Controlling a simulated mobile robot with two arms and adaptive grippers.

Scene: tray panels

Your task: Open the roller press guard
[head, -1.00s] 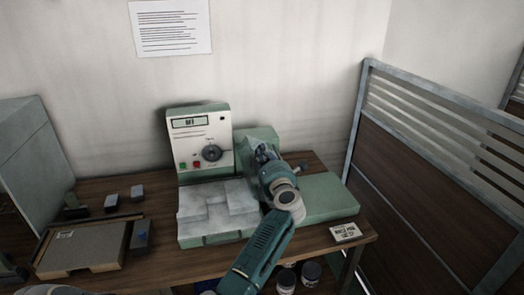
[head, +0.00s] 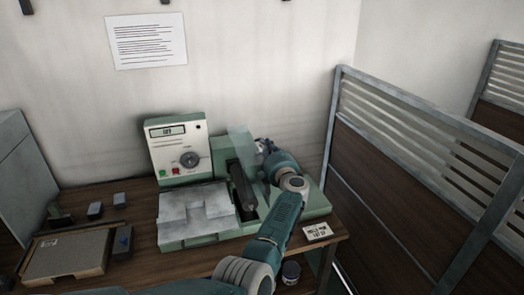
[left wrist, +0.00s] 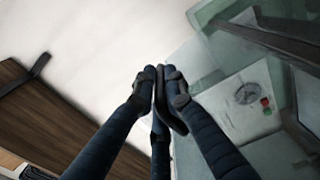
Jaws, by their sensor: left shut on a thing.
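The roller press (head: 318,206) is a green machine on the bench, right of the control unit. Its dark roller (head: 243,188) shows in the head view. The clear guard (head: 241,141) stands tilted up above the roller, and its glassy panel also shows in the left wrist view (left wrist: 190,62). My left gripper (head: 264,147) is at the guard's right side, partly hidden behind my own wrist. In the left wrist view its dark fingers (left wrist: 158,82) are closed together at the guard's edge; the gripped part is hidden between them. My right gripper is out of view.
A control unit (head: 177,140) with dial and buttons stands behind a grey-white plate (head: 195,208). A wooden tray (head: 68,254) and small blocks lie left. A slatted partition (head: 410,150) borders the right side. A label card (head: 317,232) lies near the bench edge.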

